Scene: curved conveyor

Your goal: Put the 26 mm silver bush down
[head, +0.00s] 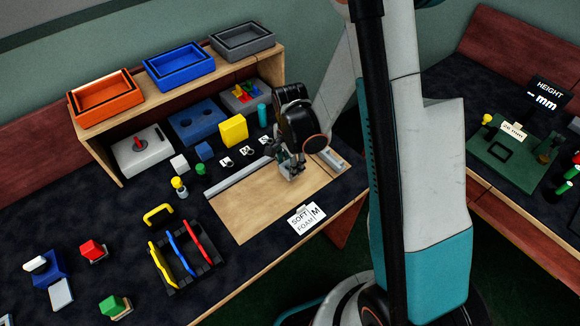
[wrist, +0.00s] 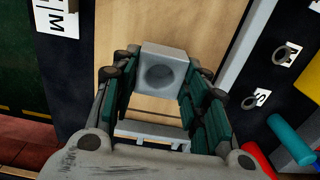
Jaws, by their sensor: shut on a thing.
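The silver bush (wrist: 163,72) is a square silver-grey block with a round hollow in its facing side. It sits between the fingertips of my gripper (wrist: 160,82) in the wrist view, and the jaws are shut on it. In the head view my gripper (head: 291,170) points down over the right part of the wooden board (head: 240,212), and the bush is too small and covered to make out clearly. I cannot tell whether the bush touches the board.
A metal rail (head: 240,178) runs along the board's back edge. A SOFT FOAM card (head: 307,218) lies at its front edge. Behind stand a yellow block (head: 233,130) and small labelled rings (head: 247,151). A black rack (head: 190,267) is at left. The board's left part is clear.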

